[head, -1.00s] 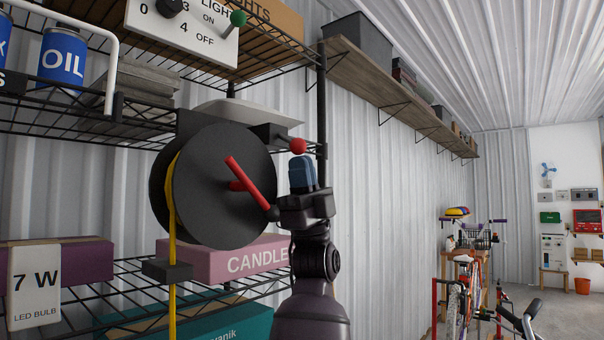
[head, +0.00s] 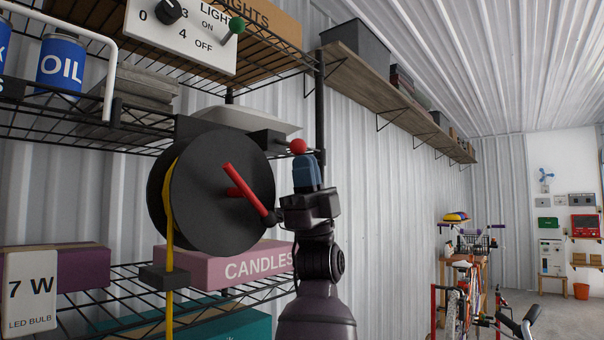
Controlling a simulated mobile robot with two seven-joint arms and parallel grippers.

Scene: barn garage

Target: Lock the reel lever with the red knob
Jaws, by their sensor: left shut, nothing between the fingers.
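The black reel (head: 205,200) with a yellow strap (head: 168,210) stands out in front of the wire shelves. A red crank handle (head: 246,187) sits on its face. The red knob (head: 298,146) is at the end of a dark lever (head: 268,138) at the reel's upper right. My left gripper (head: 306,172), with blue-grey fingers, points up just below the red knob. It is shut and empty. I cannot tell whether its fingertips touch the knob. My right gripper is not in view.
The switch panel (head: 190,40) with a green-knobbed lever is above the reel. A pink CANDLES box (head: 225,268) lies behind and below it. A black shelf post (head: 320,115) stands behind the gripper. A bicycle (head: 465,285) stands far right; the space between is open.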

